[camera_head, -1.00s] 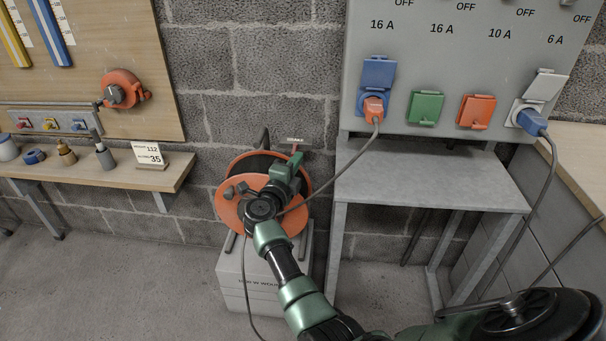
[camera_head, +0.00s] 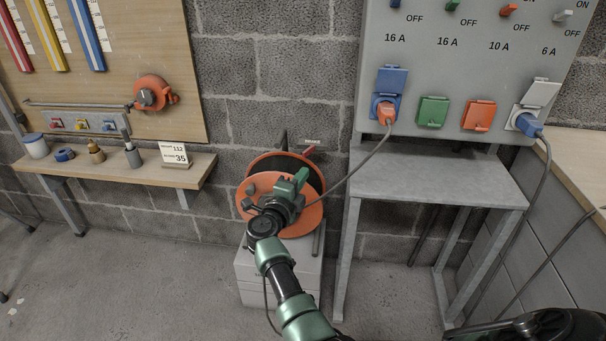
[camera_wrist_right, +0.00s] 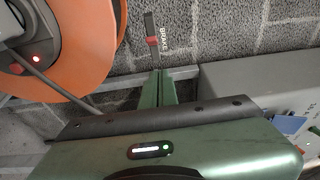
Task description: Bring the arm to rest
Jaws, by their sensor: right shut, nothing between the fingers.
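My right gripper (camera_head: 300,177) is shut and empty, in front of the orange cable reel (camera_head: 256,207). In the right wrist view, its green fingers (camera_wrist_right: 158,80) are together just below the red-marked brake lever (camera_wrist_right: 152,42), with a small gap showing. The reel's orange disc (camera_wrist_right: 75,45) is at upper left there. In the head view the red brake lever (camera_head: 309,151) stands clear, up and right of the fingers. My arm hides part of the reel and its box. My left gripper is not in view.
A grey cable runs from the reel to the orange plug (camera_head: 387,113) in the blue socket. A steel table (camera_head: 430,178) stands right of the reel, under the socket panel (camera_head: 450,75). A wooden shelf (camera_head: 110,168) is at left. Floor at left is clear.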

